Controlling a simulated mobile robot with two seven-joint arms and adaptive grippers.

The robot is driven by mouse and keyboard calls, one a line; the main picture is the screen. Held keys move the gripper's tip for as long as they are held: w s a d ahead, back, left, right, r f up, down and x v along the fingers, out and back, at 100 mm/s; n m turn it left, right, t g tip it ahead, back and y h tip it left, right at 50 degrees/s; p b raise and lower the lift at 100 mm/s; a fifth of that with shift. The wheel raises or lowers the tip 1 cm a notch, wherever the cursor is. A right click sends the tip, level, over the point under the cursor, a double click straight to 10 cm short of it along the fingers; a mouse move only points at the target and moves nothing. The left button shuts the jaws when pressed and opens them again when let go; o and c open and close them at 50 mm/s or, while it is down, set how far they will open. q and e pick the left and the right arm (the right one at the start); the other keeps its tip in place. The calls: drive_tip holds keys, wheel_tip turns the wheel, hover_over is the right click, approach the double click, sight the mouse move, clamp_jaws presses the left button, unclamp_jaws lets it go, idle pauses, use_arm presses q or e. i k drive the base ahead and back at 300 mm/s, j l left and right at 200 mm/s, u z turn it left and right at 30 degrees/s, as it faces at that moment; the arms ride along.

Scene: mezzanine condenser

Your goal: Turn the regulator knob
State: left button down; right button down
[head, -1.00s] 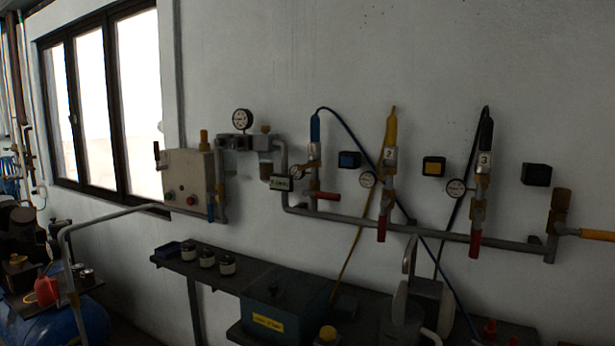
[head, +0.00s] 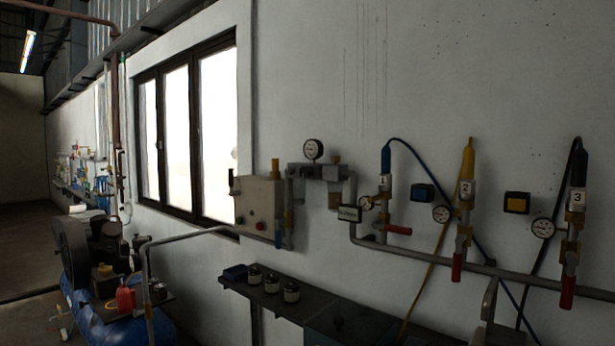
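The regulator (head: 334,172) is a grey block unit on the wall pipework, right of the window and slightly right of the picture's middle. A round white-faced gauge (head: 313,150) stands on the left of the same assembly. A small knob-like top (head: 334,160) sits on the regulator, and a brownish bowl (head: 335,200) hangs below it. The knob is small and dim, so its turned position cannot be read. Neither of my grippers shows in the head view.
A grey control box (head: 259,207) hangs left of the regulator. Valved drops with blue, yellow and black hoses line the pipe (head: 440,262) to the right. A narrow dark shelf (head: 235,284) with several jars runs below. A blue compressor tank (head: 110,325) stands lower left.

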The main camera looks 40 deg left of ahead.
sight(306, 172)
drive_tip(key=i+j, duration=0.1)
drive_tip(key=j, duration=0.35)
drive_tip(key=i+j, duration=0.1)
drive_tip(key=j, duration=0.35)
drive_tip(key=i+j, duration=0.1)
drive_tip(key=j, duration=0.35)
drive_tip(key=i+j, duration=0.1)
drive_tip(key=j, duration=0.4)
drive_tip(key=i+z, duration=0.05)
